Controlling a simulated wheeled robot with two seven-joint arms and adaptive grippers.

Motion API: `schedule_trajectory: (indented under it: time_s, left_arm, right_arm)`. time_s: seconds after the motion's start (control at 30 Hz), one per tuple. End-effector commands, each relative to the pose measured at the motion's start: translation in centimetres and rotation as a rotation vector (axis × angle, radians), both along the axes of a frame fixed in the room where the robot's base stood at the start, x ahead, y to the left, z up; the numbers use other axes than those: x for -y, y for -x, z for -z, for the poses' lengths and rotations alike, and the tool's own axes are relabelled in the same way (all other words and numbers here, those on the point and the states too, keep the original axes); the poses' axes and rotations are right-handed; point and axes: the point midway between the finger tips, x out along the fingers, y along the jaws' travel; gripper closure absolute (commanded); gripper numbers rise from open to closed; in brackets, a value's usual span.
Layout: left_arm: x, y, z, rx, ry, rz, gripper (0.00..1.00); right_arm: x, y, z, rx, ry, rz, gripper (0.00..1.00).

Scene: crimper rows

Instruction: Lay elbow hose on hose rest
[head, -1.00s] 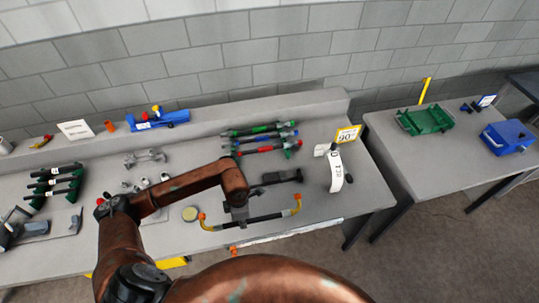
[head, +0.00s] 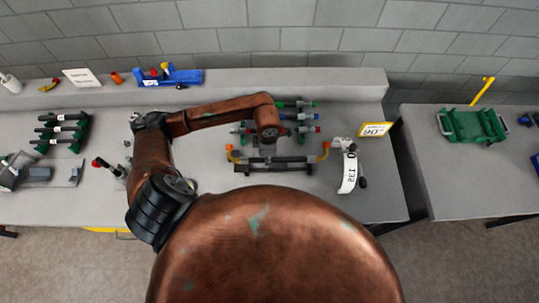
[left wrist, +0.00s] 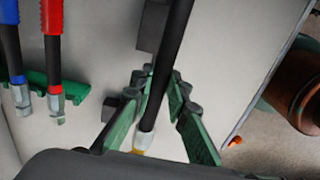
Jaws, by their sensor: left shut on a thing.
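The elbow hose (head: 290,159) is a black tube with orange elbow ends, lying left to right in the head view. My left gripper (head: 268,153) is shut around its middle from above. In the left wrist view the hose (left wrist: 166,75) runs between the green finger pads of the gripper (left wrist: 160,90), with a pale ferrule and a yellow bit at its near end. The dark hose rest (head: 275,169) shows just in front of and under the hose; dark blocks of it (left wrist: 150,25) show beside the hose. I cannot tell whether hose and rest touch. My right gripper is out of view.
Straight hoses with red, blue and green ends (head: 303,116) lie on a green rack behind my gripper. A white curved gauge (head: 348,172) stands close to the hose's right end, by a yellow-edged sign (head: 374,130). The table's front edge (head: 340,221) is near.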

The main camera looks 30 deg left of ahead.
Motion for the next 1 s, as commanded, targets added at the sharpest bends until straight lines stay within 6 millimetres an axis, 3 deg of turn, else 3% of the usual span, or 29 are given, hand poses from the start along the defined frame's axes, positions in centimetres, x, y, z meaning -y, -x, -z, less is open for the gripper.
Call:
schedule_trajectory:
  time_s: [0.17, 0.43, 1.0]
  left_arm:
    - [0.1, -0.3, 0.0, 0.008, 0.003, 0.000, 1.00]
    - [0.2, -0.3, 1.2, 0.017, 0.007, -0.001, 1.00]
    - [0.2, -0.3, 6.0, 0.018, 0.008, 0.000, 1.00]
  right_arm:
    - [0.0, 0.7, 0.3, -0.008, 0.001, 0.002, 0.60]
    - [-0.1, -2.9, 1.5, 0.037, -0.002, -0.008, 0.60]
    - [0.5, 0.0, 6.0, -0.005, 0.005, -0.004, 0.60]
